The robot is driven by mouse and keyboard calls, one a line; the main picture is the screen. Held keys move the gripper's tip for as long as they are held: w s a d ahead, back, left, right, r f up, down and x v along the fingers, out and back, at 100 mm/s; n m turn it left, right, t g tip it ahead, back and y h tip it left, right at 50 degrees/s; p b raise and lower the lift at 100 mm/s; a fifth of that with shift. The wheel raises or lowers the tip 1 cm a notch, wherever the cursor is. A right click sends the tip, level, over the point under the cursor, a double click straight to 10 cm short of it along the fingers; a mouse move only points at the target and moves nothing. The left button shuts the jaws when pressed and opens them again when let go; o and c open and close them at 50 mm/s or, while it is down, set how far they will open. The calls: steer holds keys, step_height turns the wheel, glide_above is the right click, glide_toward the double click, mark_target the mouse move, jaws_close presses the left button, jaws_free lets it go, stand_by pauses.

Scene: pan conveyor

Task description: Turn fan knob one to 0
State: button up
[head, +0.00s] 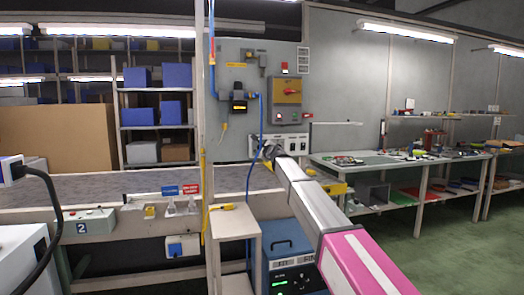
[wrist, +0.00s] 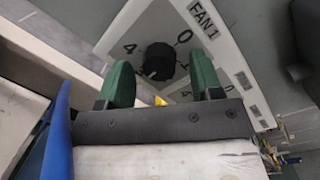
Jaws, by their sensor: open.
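The fan 1 knob (wrist: 160,56) is round and black, on a white panel (wrist: 146,22) labelled FAN 1. The digits 4 and 0 show on the dial around it, and a 1 is partly hidden. A small pale mark shows low on the knob; I cannot tell for sure which digit it points to. My gripper (wrist: 161,66) is open, its green fingers on either side of the knob with gaps visible. I cannot tell how deep the fingers reach. In the head view my gripper (head: 269,152) is at the white knob panel (head: 291,138), partly hiding it.
More of the panel, with further labels, lies to the right in the wrist view. A blue cable (head: 261,115) hangs beside the panel. The conveyor (head: 105,188) runs left; a blue unit (head: 287,245) stands below my arm.

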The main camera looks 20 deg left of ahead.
steer(key=c, duration=0.9)
steer(key=shift+c, duration=0.2)
steer(key=shift+n, duration=0.4)
steer(key=shift+s+a+n+t+h, duration=0.1)
steer(key=shift+n+t+h, duration=0.3)
steer(key=shift+n, duration=5.1)
steer(key=shift+a+n+t+h, duration=0.15)
steer(key=shift+n+h, duration=0.45)
steer(key=shift+n, duration=4.9)
steer(key=shift+s+d+n+t+h, duration=0.1)
steer(key=shift+n+t+h, duration=0.35)
steer(key=shift+n, duration=5.05)
steer(key=shift+w, duration=0.1)
